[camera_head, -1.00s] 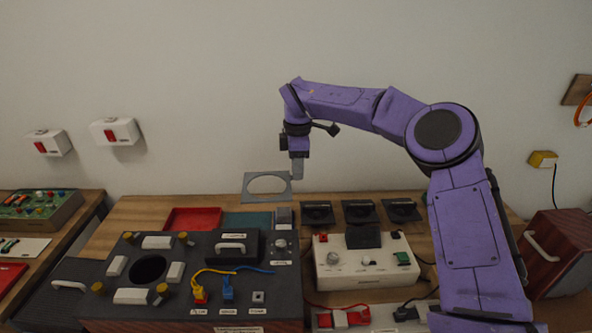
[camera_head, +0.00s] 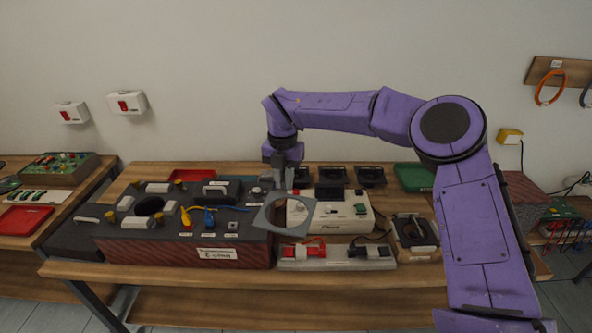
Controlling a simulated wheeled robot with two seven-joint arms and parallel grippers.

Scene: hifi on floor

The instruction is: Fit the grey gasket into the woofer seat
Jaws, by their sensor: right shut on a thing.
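The grey gasket (camera_head: 308,224), a thin square plate with a large round hole, is held tilted in the air in front of the white amplifier box. My right gripper (camera_head: 284,189) is shut on its upper edge. The woofer seat (camera_head: 149,206) is the round dark opening in the top of the dark speaker cabinet (camera_head: 216,246), to the left of the gasket. White blocks and yellow knobs surround the opening. The gasket is clear of the cabinet's opening. My left gripper is not in view.
Blue and yellow cables (camera_head: 208,213) stand on the cabinet top, between the seat and the gasket. A white box (camera_head: 340,217), a power strip (camera_head: 337,254) and black trays (camera_head: 370,175) crowd the bench right of the cabinet. The bench's front edge (camera_head: 240,277) is mostly clear.

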